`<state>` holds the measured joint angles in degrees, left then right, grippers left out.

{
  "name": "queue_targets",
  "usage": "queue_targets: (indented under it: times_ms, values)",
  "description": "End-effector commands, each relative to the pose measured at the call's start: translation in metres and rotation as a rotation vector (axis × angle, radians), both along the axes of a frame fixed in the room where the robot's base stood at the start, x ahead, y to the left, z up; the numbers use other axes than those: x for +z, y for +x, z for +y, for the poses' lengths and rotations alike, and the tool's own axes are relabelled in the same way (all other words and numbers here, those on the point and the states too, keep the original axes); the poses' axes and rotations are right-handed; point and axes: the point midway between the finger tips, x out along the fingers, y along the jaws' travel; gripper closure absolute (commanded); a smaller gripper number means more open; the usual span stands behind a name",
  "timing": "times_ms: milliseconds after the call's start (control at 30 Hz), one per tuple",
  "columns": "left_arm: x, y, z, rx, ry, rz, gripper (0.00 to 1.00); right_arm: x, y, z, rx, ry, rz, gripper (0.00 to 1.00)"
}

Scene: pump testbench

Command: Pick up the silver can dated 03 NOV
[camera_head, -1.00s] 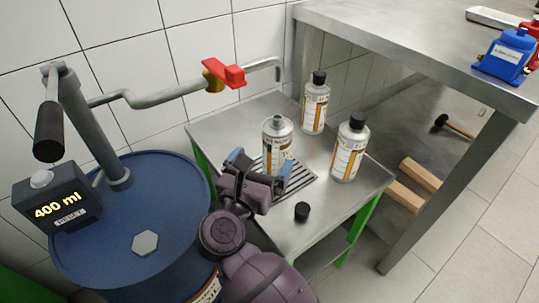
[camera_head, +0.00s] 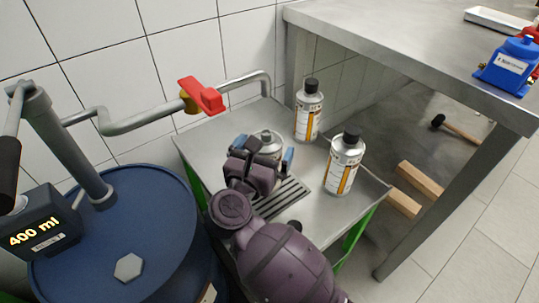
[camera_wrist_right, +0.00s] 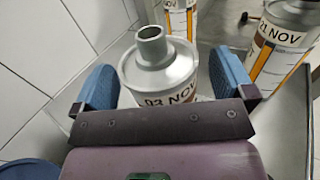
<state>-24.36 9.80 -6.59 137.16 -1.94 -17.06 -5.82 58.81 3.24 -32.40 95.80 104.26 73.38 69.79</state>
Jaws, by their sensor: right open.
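A silver can without a cap (camera_head: 268,136) stands upright near the drain grate (camera_head: 285,198) on the small metal table. In the right wrist view this can (camera_wrist_right: 158,68) shows an open neck and a label that seems to read 03 NOV. My right gripper (camera_head: 263,152) is open, with its blue fingers on either side of this can and gaps showing. It also shows in the right wrist view (camera_wrist_right: 165,82). Another capped can (camera_head: 308,112) stands behind. My left gripper is out of view.
A blue drum (camera_head: 150,235) with a pump and a 400 ml display (camera_head: 38,232) stands at left. A pipe with a red valve handle (camera_head: 203,96) runs behind the gripper. A black cap (camera_head: 296,227) lies partly hidden by my arm. A steel bench (camera_head: 400,45) stands at right.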

Motion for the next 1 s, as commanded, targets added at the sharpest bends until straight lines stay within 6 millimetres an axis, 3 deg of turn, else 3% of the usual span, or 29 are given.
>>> queue_targets:
  times_ms: [400,1000]
  values:
    - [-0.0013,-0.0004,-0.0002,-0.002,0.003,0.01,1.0,-0.0013,0.0034,-0.0024,0.002,0.002,0.001,0.02]
    - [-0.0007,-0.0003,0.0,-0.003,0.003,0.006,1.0,-0.0001,0.0036,-0.0024,0.002,0.002,-0.001,0.91]
